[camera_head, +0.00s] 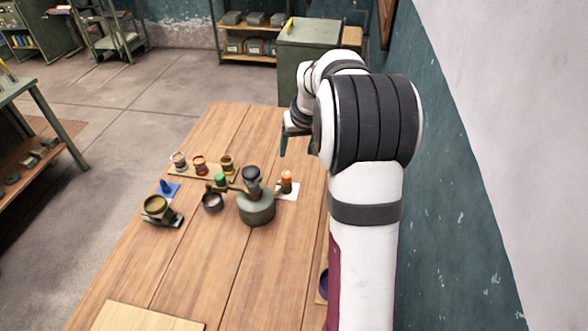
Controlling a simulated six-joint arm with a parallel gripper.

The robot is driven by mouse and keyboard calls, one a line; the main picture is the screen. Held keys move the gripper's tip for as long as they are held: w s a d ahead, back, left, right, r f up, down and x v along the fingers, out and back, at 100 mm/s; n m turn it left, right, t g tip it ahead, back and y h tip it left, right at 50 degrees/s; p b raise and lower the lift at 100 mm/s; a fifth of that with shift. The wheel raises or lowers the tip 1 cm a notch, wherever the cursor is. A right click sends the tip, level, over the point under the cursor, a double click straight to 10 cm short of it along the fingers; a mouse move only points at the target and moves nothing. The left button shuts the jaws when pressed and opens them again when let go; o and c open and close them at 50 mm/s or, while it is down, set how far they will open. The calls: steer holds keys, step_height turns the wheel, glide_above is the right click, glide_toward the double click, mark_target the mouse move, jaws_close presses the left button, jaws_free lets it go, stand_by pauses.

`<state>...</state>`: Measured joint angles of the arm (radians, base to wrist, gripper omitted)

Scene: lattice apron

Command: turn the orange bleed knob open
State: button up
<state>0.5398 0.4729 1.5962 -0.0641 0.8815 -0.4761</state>
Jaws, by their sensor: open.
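An orange knob (287,176) stands at the right of the group on the wooden table, over a white card (289,192). A grey-green round vessel (256,209) with a dark top (252,174) is just left of it. A green knob (220,180) is on the vessel's other side. My gripper (284,145) is above and behind the orange knob, apart from it. It looks small and partly hidden by my wrist, with nothing seen between the jaws.
A blue piece (166,187), an olive-topped pot (157,207) and a small dark cup (212,201) stand left of the vessel. Several small jars, including a red-brown one (200,165), stand behind on a strip. The table (190,270) is clear toward the front. A wall is close on the right.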

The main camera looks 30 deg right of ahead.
mark_target(287, 175)
steer(key=shift+n, duration=0.8)
steer(key=x, duration=1.5)
steer(key=shift+w+a+f, duration=0.1)
steer(key=shift+w+a, duration=0.1)
steer(key=shift+w, duration=0.2)
jaws_close()
